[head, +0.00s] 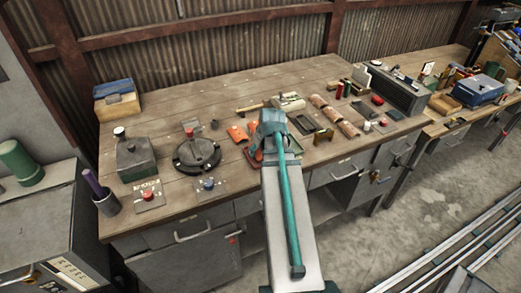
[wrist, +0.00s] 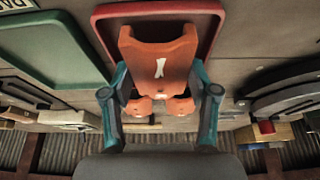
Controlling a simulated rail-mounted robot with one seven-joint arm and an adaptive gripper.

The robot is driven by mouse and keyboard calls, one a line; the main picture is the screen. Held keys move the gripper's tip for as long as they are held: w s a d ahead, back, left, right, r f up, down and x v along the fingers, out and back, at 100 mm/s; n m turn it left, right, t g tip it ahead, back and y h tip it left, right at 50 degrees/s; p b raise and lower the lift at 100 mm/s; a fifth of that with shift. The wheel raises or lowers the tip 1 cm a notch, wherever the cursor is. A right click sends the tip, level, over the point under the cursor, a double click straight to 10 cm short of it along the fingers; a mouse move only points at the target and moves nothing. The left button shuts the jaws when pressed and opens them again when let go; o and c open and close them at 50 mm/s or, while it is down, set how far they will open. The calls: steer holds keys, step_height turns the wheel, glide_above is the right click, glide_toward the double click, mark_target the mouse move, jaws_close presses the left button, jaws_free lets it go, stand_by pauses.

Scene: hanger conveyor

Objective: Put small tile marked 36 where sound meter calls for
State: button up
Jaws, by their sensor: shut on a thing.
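My gripper (wrist: 160,95) is shut on an orange piece (wrist: 158,55) with a pale mark on its face; I cannot read the mark as 36. The piece lies between the two teal fingers, in front of a red-rimmed tray (wrist: 215,25) in the wrist view. I cannot tell whether it touches the tray. In the head view my arm reaches over the bench and largely hides the fingertips; another orange item (head: 237,134) shows to the left of it. I cannot pick out the small tile marked 36 or the sound meter for sure.
A round dark device (head: 197,152) and a grey box (head: 136,158) stand left on the wooden bench. Button plates (head: 149,196) lie at the front edge. A hammer (head: 255,107) and brown rolls (head: 332,112) lie behind and right. A green tray (wrist: 45,45) is beside the red one.

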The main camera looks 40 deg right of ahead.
steer(key=shift+f, duration=0.2)
steer(key=shift+f, duration=0.2)
steer(key=o, duration=1.2)
steer(key=shift+r, duration=0.1)
steer(key=shift+b+v, duration=1.1)
steer(key=shift+v, duration=5)
